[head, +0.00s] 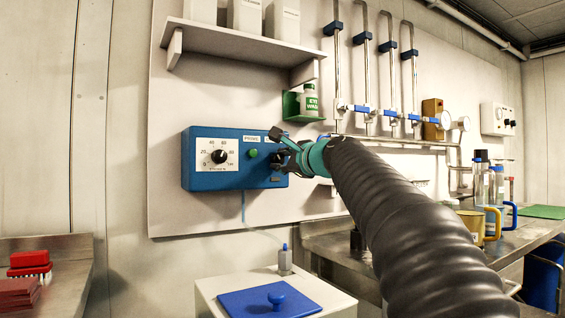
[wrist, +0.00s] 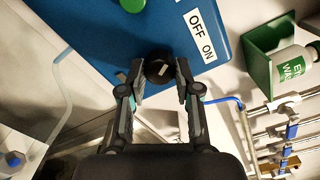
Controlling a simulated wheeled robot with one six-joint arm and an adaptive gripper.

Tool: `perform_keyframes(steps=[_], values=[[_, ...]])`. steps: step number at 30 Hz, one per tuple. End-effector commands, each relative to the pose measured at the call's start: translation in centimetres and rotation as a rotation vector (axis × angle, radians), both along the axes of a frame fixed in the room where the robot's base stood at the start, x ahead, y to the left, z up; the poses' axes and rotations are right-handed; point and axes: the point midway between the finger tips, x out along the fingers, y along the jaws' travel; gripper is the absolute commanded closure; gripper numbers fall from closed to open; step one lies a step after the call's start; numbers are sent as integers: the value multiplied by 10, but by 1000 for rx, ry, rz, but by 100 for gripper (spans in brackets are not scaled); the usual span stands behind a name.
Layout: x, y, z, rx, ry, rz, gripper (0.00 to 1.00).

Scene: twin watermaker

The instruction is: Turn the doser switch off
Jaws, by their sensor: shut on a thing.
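The blue doser box (head: 200,178) hangs on the wall panel, with a white dial and a green button on its front. My gripper (head: 281,158) is at the right end of the box, covering most of the switch there. In the wrist view the doser switch (wrist: 158,66) is a round black knob with a pale pointer mark. A white OFF/ON label (wrist: 201,35) sits beside it. My gripper (wrist: 160,80) has one finger on each side of the knob and is shut on it. I cannot tell which word the pointer faces.
A green holder with an eye wash bottle (head: 311,104) is just above and right of the box. Pipes with blue valves (head: 390,112) run further right. A shelf (head: 235,42) is above. A white container with a blue lid (head: 272,301) stands below.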

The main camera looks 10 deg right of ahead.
Motion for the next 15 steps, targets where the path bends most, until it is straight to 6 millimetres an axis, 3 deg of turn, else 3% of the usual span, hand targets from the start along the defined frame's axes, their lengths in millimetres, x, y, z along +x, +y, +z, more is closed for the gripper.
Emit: perform_keyframes(steps=[11, 12, 15], values=[[0, 1, -1, -6, -1, 2, 100], [0, 1, -1, -6, -1, 2, 63], [0, 1, -1, -6, 0, 1, 43]])
